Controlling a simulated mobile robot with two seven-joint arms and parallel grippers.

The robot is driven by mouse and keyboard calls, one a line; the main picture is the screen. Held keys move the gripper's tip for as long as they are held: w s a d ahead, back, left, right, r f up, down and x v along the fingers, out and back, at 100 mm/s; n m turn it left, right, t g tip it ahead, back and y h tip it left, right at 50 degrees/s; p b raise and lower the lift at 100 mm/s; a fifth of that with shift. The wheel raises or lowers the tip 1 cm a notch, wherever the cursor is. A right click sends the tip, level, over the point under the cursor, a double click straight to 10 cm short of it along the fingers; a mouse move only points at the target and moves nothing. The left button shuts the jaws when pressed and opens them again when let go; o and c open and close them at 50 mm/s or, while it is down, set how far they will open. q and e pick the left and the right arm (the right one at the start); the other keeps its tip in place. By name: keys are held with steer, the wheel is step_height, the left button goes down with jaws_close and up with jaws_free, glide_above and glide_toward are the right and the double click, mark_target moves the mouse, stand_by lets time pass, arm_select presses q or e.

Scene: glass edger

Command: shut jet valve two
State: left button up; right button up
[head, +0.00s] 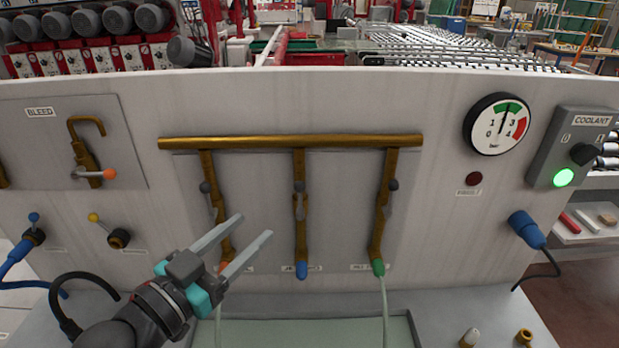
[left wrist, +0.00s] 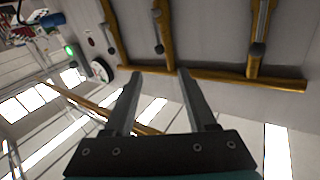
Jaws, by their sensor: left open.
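Three brass jet pipes hang from a brass header pipe (head: 290,142) on the pale panel. The middle jet valve (head: 299,205), taken as jet valve two, has a grey lever with a dark knob (head: 299,187), roughly in line with its pipe, and a blue nozzle (head: 301,270); its label is partly legible. In the left wrist view the middle valve's knob (left wrist: 160,48) appears above the fingers. My left gripper (head: 255,225) is open and empty, between the left and middle pipes in the head view, apart from the lever. My right gripper is not in view.
The left jet valve (head: 213,205) has an orange nozzle; the right one (head: 385,210) has a green nozzle and hose. A pressure gauge (head: 497,124) and coolant box (head: 572,148) with lit green lamp are at right. A bleed valve (head: 88,165) is at left.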

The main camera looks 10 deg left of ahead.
mark_target(296, 190)
arm_select(q)
steer(key=p+x, duration=0.2)
steer(key=x, duration=1.1)
steer(key=shift+w+d, duration=0.1)
steer(key=shift+w, duration=0.05)
steer(key=shift+w+d, duration=0.25)
steer(key=shift+w, duration=0.4)
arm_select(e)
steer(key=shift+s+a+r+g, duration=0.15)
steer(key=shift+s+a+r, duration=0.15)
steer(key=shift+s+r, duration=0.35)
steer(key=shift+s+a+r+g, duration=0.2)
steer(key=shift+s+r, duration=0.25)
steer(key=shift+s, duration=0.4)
arm_select(q)
jaws_close()
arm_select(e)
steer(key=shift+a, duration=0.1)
